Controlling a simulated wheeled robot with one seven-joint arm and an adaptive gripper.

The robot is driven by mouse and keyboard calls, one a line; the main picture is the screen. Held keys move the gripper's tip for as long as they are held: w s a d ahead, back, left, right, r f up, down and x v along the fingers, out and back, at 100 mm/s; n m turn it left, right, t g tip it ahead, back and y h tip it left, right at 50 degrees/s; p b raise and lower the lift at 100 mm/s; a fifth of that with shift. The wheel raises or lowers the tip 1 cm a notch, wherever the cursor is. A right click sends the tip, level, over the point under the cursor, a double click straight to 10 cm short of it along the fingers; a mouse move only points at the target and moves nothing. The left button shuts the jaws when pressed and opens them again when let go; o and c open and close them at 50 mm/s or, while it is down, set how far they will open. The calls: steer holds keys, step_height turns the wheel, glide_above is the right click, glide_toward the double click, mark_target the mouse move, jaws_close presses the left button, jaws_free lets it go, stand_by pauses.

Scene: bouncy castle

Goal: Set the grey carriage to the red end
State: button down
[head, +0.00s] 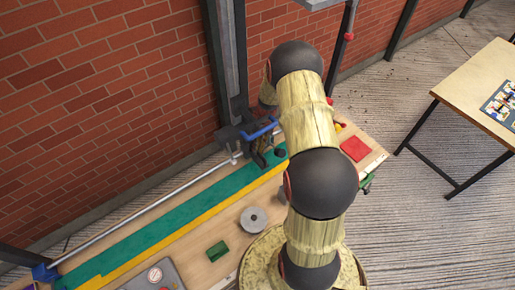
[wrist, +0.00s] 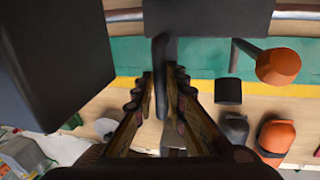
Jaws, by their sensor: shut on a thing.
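A metal rail (head: 140,205) runs along the back of the workbench. Its lower-left end has a blue block (head: 46,272); I see no red end, and my arm hides part of the bench on the right. The dark grey carriage (head: 232,134) appears to be near the rail's visible right part, beside a blue bar (head: 260,131). In the wrist view a dark grey block (wrist: 208,18), likely the carriage, has a dark upright stem (wrist: 160,75) reaching between the fingers. My gripper (wrist: 160,82) is shut on this stem. In the head view my gripper (head: 262,156) is partly hidden.
The bench has a green strip (head: 150,225) edged in yellow, a grey disc (head: 253,220), a green block (head: 217,251) and a red block (head: 355,148). An orange knob (wrist: 278,66) stands right of the fingers. A brick wall (head: 100,90) rises behind.

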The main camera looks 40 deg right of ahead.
steer(key=shift+d, duration=0.1)
steer(key=s+d+b, duration=0.1)
steer(key=d+b, duration=0.3)
steer(key=d, duration=2.5)
steer(key=shift+s+d, duration=0.15)
steer(key=shift+s, duration=0.25)
steer(key=shift+r, duration=0.1)
steer(key=c, duration=2.1)
jaws_free()
steer(key=shift+d, duration=0.2)
steer(key=o, duration=0.3)
steer(key=shift+a, duration=0.15)
step_height(320, 180, up, 7)
steer(key=d, duration=0.1)
steer(key=shift+d, duration=0.25)
steer(key=shift+s, duration=0.1)
